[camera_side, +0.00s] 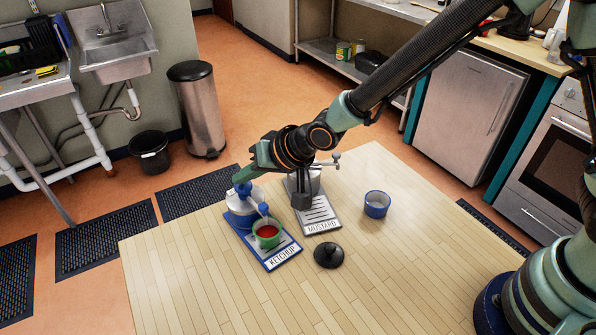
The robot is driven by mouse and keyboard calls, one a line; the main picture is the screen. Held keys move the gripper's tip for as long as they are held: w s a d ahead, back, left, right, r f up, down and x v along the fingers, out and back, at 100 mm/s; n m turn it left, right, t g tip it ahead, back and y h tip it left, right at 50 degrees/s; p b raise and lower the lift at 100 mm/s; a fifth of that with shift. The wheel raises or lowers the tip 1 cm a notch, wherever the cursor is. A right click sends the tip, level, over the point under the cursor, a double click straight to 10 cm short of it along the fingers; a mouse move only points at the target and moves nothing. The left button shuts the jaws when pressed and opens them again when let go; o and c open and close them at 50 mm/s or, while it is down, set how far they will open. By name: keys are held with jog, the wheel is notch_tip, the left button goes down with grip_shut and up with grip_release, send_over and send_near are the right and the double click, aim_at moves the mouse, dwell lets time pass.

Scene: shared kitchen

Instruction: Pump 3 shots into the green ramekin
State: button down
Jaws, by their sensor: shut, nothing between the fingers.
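The green ramekin (258,244) stands on the blue board labelled KETCHUP (283,256), under the spout of the ketchup pump, with red sauce in it. The ketchup dispenser (240,218) has a blue base and a blue pump head (242,188). My gripper (241,178) is shut with nothing in it, right at the top of that pump head. I cannot tell whether it touches the head or how far the head is pressed. My wrist hides part of the area behind the dispensers.
The mustard dispenser (304,183) and its grey board labelled MUSTARD (321,214) stand just right of the ketchup. A blue ramekin (376,205) is further right. A black round lid-like object (328,256) lies in front.

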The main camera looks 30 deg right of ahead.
aim_at(247, 188)
jog(key=shift+s+f, duration=0.1)
jog(key=shift+f, duration=0.5)
dwell(0.3)
jog(key=shift+r, duration=1.7)
notch_tip(247, 188, up, 6)
dwell(0.5)
